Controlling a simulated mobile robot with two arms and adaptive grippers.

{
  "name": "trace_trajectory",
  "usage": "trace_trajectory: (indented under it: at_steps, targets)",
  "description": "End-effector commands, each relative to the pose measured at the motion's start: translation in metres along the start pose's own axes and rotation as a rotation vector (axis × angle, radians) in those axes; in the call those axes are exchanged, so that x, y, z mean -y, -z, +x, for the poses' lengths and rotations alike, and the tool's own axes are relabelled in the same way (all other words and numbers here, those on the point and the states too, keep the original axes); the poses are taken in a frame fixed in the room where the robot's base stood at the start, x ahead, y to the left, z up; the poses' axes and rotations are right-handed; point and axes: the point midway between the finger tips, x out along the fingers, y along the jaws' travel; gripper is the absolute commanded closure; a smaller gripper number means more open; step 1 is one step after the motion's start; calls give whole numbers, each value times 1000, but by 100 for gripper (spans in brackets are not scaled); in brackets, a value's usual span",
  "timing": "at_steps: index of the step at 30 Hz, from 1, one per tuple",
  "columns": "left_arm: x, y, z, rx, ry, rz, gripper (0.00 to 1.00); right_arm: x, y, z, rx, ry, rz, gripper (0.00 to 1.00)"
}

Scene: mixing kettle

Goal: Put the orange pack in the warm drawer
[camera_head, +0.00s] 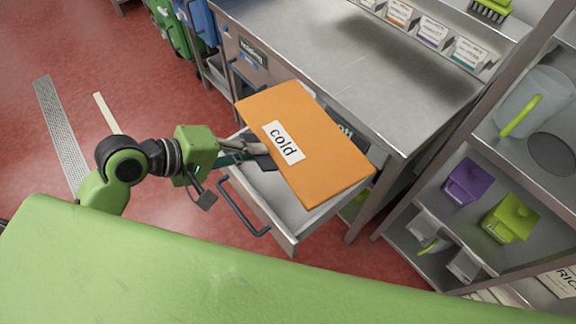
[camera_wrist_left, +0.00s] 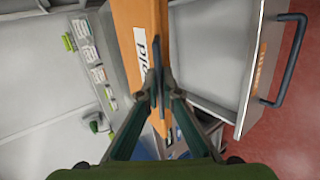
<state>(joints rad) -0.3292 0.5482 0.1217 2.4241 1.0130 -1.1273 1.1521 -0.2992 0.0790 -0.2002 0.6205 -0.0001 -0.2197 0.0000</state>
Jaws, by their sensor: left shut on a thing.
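The orange pack (camera_head: 325,150) is a flat slab with a white label reading "cold". My left gripper (camera_head: 262,150) is shut on its left edge and holds it over an open drawer (camera_head: 290,222) under the steel counter. The pack hides much of the drawer's inside; the part that shows is bare. In the left wrist view, the pack (camera_wrist_left: 130,14) stands edge-on between the fingers (camera_wrist_left: 157,88), beside the open drawer (camera_wrist_left: 212,50). The drawer front carries orange lettering, too small to read. My right gripper is not in view.
The drawer's dark handle (camera_head: 240,208) faces the front left. The steel counter (camera_head: 305,55) is behind the pack. A shelf rack (camera_head: 480,160) at the right holds a jug (camera_head: 535,100), a purple box (camera_head: 467,181) and a green box (camera_head: 510,218). Red floor is open at the left.

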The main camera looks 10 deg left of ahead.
Motion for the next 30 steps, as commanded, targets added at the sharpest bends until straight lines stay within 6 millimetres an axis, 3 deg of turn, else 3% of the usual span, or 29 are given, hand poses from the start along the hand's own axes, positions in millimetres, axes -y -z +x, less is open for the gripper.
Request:
trace_trajectory:
  at_steps: [1, 6, 12, 16, 20, 23, 30]
  targets:
    - [18, -12, 16, -13, -11, -15, 100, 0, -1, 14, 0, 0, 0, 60]
    - [48, -43, 44, -66, -24, -47, 100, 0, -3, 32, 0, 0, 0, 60]
    - [62, -70, 58, -96, -33, -64, 100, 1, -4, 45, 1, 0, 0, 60]
    - [64, -78, 61, -107, -35, -67, 100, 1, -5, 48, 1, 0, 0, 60]
    - [67, -74, 69, -111, -36, -66, 100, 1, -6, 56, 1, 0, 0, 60]
    - [69, -60, 80, -113, -36, -62, 100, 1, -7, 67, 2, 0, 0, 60]
    - [69, -16, 112, -113, -33, -65, 100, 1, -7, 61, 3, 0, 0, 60]
